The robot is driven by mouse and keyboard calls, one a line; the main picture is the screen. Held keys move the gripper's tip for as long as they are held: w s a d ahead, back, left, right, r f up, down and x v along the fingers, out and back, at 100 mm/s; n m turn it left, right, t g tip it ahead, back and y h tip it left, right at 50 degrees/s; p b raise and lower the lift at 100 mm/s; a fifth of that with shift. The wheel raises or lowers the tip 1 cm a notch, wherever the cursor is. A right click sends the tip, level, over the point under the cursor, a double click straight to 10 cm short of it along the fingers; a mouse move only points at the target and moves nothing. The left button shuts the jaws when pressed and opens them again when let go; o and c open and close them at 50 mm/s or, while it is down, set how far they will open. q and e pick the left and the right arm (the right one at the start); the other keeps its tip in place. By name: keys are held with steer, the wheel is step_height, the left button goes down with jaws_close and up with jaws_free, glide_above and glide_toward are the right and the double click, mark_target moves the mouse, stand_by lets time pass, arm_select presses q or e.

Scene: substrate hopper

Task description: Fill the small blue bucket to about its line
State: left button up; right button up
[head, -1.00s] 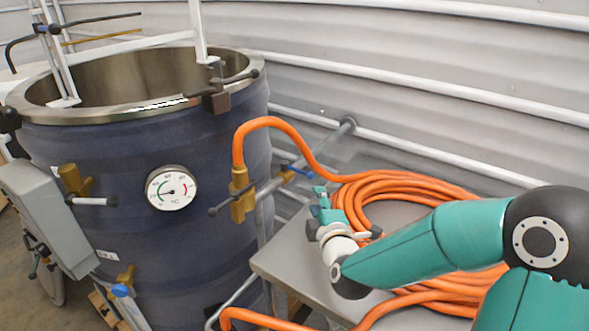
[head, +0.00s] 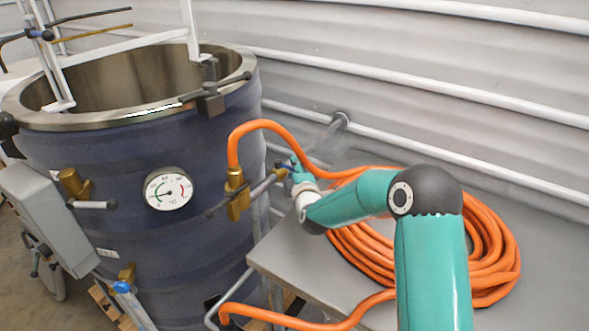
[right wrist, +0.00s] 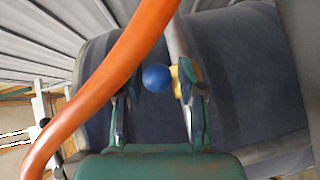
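No bucket shows in either view. My right gripper (head: 292,172) is beside the pipe to the right of the large dark blue tank (head: 100,215), close to a brass valve (head: 237,195). In the right wrist view, the right gripper (right wrist: 159,82) has its fingers apart. A round blue knob or handle end (right wrist: 156,78) shows between them, with a yellow brass part (right wrist: 178,82) just to its right. I cannot tell whether the fingers touch either. My left gripper is not in view.
An orange hose (head: 262,124) rises from the brass valve and lies coiled on a grey table (head: 290,262). It also crosses close in front of the right wrist camera (right wrist: 100,80). A round dial (head: 168,189) is on the tank. A corrugated wall (head: 420,90) stands behind.

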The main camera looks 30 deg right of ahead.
jaws_close()
steer(key=shift+f, duration=0.1)
stand_by(0.4)
